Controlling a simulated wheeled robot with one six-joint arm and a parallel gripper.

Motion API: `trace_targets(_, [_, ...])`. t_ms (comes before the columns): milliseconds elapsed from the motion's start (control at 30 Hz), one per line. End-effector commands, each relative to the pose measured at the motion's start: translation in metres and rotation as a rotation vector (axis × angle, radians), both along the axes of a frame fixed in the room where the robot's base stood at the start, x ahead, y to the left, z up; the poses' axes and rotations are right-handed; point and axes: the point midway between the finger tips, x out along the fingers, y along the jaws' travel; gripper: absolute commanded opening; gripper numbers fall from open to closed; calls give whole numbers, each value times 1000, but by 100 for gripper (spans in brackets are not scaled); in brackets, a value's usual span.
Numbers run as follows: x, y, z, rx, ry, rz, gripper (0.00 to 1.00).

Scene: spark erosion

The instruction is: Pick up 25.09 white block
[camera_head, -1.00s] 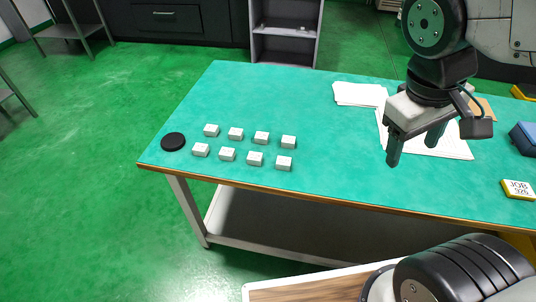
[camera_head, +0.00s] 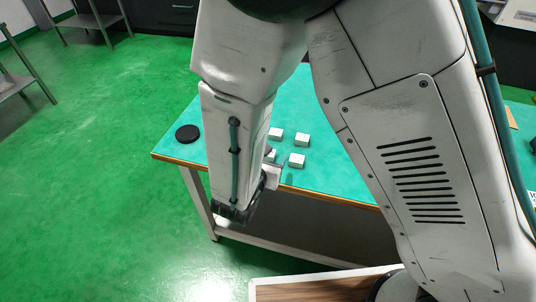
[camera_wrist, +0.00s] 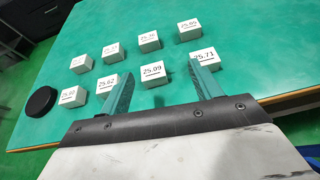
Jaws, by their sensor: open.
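The white block marked 25.09 (camera_wrist: 153,79) stands on the green table in the front row in the wrist view, its label face visible. My gripper (camera_wrist: 160,70) is open, with one finger on each side of this block in the picture. I cannot tell whether the fingers are at its height or above it. Block 25.71 (camera_wrist: 205,63) is partly behind the right finger, and block 25.62 (camera_wrist: 107,86) is just left of the left finger. In the head view my arm hides most of the gripper and several blocks.
A back row of white blocks, including 25.85 (camera_wrist: 188,34), stands behind. A black disc (camera_head: 187,134) lies at the table's left end. The green table (camera_head: 325,180) has a wooden front edge close to the front row. Green surface behind the blocks is clear.

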Motion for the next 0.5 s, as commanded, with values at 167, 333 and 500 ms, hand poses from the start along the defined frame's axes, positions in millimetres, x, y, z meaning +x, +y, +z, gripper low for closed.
trace_targets(167, [4,9,-16,-27,14,60,64])
trace_targets(333, [21,4,-24,-27,14,59,64])
trace_targets(500, [40,1,-38,-27,14,56,64])
